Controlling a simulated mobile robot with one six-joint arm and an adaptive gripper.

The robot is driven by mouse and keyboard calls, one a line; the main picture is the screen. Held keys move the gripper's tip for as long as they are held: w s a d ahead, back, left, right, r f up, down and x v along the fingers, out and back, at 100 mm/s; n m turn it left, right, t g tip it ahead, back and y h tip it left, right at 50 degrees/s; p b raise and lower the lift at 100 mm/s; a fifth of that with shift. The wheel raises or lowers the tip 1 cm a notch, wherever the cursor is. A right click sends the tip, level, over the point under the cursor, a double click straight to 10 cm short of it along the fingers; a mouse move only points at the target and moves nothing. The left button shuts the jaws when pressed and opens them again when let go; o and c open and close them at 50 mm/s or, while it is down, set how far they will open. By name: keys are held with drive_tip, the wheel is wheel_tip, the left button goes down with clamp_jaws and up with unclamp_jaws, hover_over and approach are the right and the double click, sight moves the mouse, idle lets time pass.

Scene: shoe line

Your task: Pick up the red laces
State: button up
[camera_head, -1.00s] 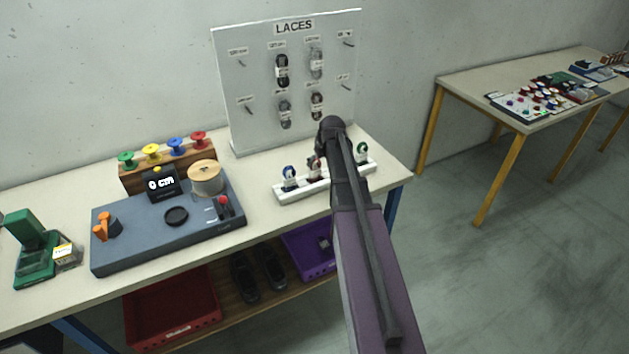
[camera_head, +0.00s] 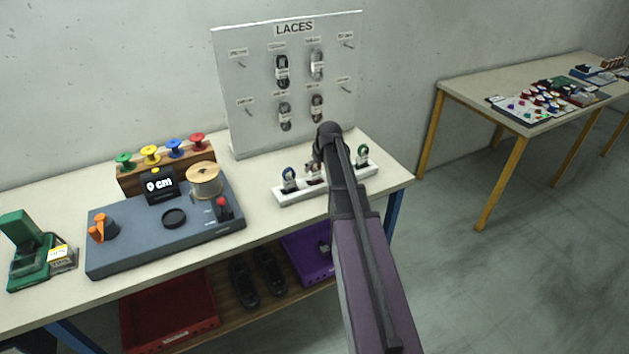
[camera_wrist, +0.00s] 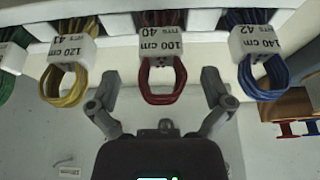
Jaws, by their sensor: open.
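The red laces (camera_wrist: 163,84) hang as a looped bundle from a white label reading "100 cm" (camera_wrist: 161,45) in the wrist view. They sit in the white rack (camera_head: 289,197) on the table, where my arm mostly hides them in the head view. My gripper (camera_wrist: 160,108) is open, with one finger on each side of the red loop and the fingertips apart from it. Yellow laces (camera_wrist: 64,86) hang to the left and blue laces (camera_wrist: 263,78) to the right in the wrist view.
Green laces (camera_wrist: 6,84) are at the wrist view's left edge. The LACES board (camera_head: 248,75) stands behind the rack. A blue-grey measuring station (camera_head: 130,245) with an orange handle and a spool stands to the left. A second table (camera_head: 455,88) is at the right.

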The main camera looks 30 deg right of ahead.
sight(316, 170)
drive_tip(key=shift+b+x, duration=1.4)
drive_tip(key=shift+x, duration=0.5)
drive_tip(key=shift+r, duration=0.1)
drive_tip(key=c, duration=1)
